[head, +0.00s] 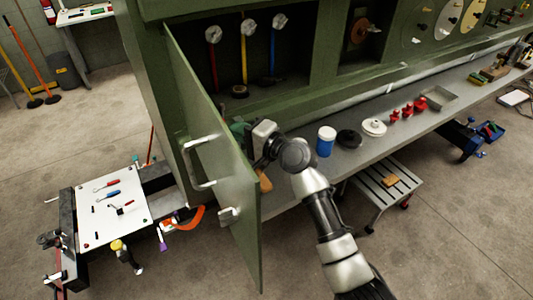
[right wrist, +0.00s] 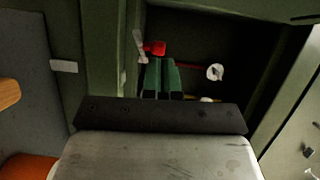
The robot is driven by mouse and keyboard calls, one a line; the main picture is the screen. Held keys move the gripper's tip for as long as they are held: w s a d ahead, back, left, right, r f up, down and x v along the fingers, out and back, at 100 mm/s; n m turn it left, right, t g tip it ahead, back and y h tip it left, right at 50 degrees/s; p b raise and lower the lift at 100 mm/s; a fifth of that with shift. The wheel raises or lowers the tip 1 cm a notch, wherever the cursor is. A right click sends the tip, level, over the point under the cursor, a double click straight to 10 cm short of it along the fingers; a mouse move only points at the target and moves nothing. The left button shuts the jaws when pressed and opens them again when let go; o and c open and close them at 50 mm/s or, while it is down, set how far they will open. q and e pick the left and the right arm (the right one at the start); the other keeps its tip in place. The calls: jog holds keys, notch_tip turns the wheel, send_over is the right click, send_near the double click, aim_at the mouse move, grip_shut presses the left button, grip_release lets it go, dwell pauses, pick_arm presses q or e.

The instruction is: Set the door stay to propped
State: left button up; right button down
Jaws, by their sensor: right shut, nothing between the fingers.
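The green door (head: 215,150) stands open, with a pale handle (head: 198,165) and a small latch block (head: 229,215) on its outer face. My right gripper (head: 238,128) is behind the door's edge, by the cabinet opening; the door partly covers it. In the right wrist view its green fingers (right wrist: 161,80) are together and empty. Just beyond their tips is a pale bar (right wrist: 139,45) with a red piece (right wrist: 155,47). This may be the door stay, but I cannot tell its setting or whether the fingers touch it. My left gripper is not in view.
The cabinet holds red, yellow and blue levers (head: 248,68). A grey bench (head: 455,85) carries a blue jar (head: 326,141), discs and red parts. A step stool (head: 385,186) stands below. A tool cart (head: 140,205) stands left of the door.

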jog(key=shift+s+d+b, duration=1.1)
jog(key=shift+s+d, duration=1.1)
jog(key=shift+s, duration=2.8)
jog(key=s+d+f+n+g+h, duration=0.3)
jog(key=s+d+f+n+h, duration=0.3)
jog(key=s+f, duration=0.55)
jog(key=s+d+f+n+g+h, duration=0.2)
jog(key=s+d+f+g+h, duration=0.15)
jog(key=s+d, duration=0.35)
jog(key=s+d+f+n+g+h, duration=0.2)
jog(key=s+d+f+h, duration=0.3)
jog(key=s, duration=0.4)
notch_tip(320, 180, down, 27)
jog(key=y+b, duration=0.2)
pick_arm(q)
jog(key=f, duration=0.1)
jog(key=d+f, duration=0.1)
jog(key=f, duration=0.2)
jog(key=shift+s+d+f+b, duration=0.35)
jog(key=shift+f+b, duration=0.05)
pick_arm(e)
jog(key=s+d+f+g, duration=0.2)
jog(key=s+d+f, duration=0.1)
jog(key=s+f, duration=1.3)
jog(key=shift+d+f+h, duration=0.2)
jog(key=shift+f+h, duration=0.15)
jog(key=shift+f, duration=0.5)
